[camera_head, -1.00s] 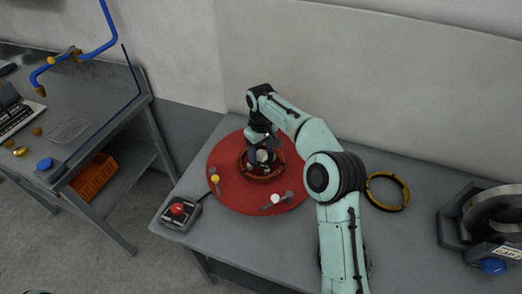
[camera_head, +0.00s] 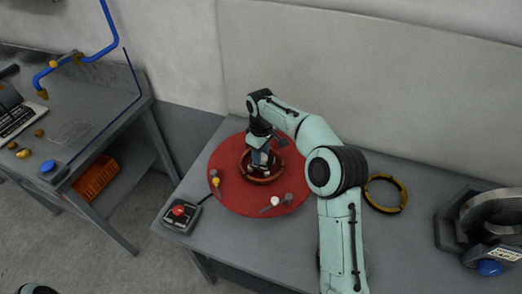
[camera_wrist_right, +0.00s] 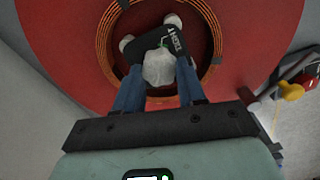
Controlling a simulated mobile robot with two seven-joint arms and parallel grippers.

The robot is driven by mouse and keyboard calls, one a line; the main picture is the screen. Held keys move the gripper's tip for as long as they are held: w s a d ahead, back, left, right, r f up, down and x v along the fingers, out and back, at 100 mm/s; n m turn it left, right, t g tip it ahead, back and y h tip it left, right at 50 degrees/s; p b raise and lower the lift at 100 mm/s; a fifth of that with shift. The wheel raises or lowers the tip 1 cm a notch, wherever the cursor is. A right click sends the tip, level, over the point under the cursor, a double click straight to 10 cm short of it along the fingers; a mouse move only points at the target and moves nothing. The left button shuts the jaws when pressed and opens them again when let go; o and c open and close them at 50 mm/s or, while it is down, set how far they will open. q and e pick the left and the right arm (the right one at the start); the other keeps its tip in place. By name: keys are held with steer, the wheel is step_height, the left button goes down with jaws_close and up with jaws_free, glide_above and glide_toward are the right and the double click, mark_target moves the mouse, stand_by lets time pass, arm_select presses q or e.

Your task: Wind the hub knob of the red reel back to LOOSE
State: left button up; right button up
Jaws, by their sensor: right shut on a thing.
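The red reel (camera_head: 234,198) lies flat on the grey bench, a broad red disc with a coppery coil ring around its middle. In the right wrist view, the pale lobed hub knob (camera_wrist_right: 160,68) stands at the reel's centre. A black plate with white lettering and a small green mark lies by it; I cannot read the lettering surely. My right gripper (camera_head: 261,163) reaches down over the hub. In the right wrist view its blue fingers (camera_wrist_right: 159,76) are shut on the knob, one on each side. My left gripper is not in view.
A control box with a red button (camera_head: 179,210) sits left of the reel. Yellow-topped (camera_head: 215,182) and white-topped (camera_head: 274,201) fittings stand on the disc's edge. A yellow-black ring (camera_head: 385,193) and a grey coil holder (camera_head: 448,232) lie to the right. A wall rises behind.

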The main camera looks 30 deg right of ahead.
steer(key=shift+r+n+p, duration=0.1)
steer(key=shift+n+p, duration=0.25)
steer(key=shift+n, duration=0.65)
steer(key=n, duration=0.2)
steer(key=shift+n, duration=0.4)
steer(key=n, duration=0.4)
steer(key=shift+s, duration=0.1)
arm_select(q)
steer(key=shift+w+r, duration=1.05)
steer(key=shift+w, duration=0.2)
arm_select(e)
steer(key=n, duration=0.5)
steer(key=shift+s, duration=0.1)
steer(key=shift+n, duration=0.3)
steer(key=o, duration=1.1)
steer(key=shift+c, duration=0.2)
step_height(320, 180, up, 13)
